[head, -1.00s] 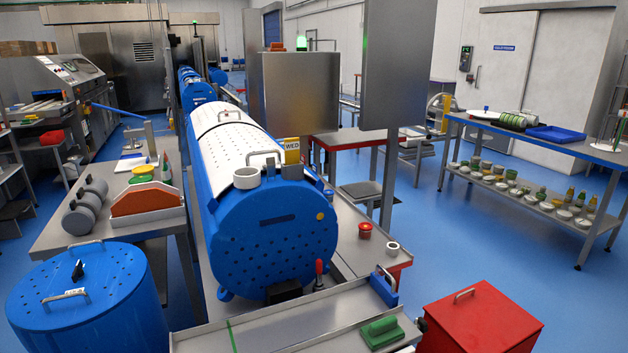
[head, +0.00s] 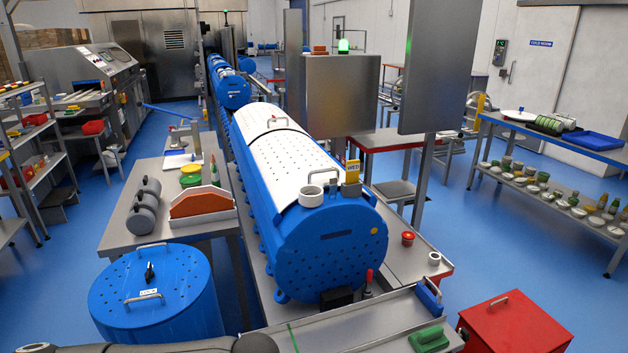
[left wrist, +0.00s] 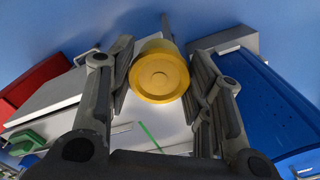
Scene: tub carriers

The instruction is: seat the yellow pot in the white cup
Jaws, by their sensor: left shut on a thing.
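In the left wrist view my left gripper (left wrist: 160,92) is shut on the yellow pot (left wrist: 158,76), a round yellow piece with a ringed face turned to the camera. In the head view the pot and the fingertips are out of sight; only part of a dark arm shows at the bottom left. A white, open-topped ring-like cup (head: 311,196) sits on top of the near end of the long blue tub (head: 335,245), apart from the pot. My right gripper is not in view.
A yellow tag (head: 352,171) and a metal handle stand beside the white cup. A smaller white ring (head: 434,258) and a red knob (head: 407,238) lie on the side shelf. A blue drum (head: 155,295) stands left, a red box (head: 515,325) right.

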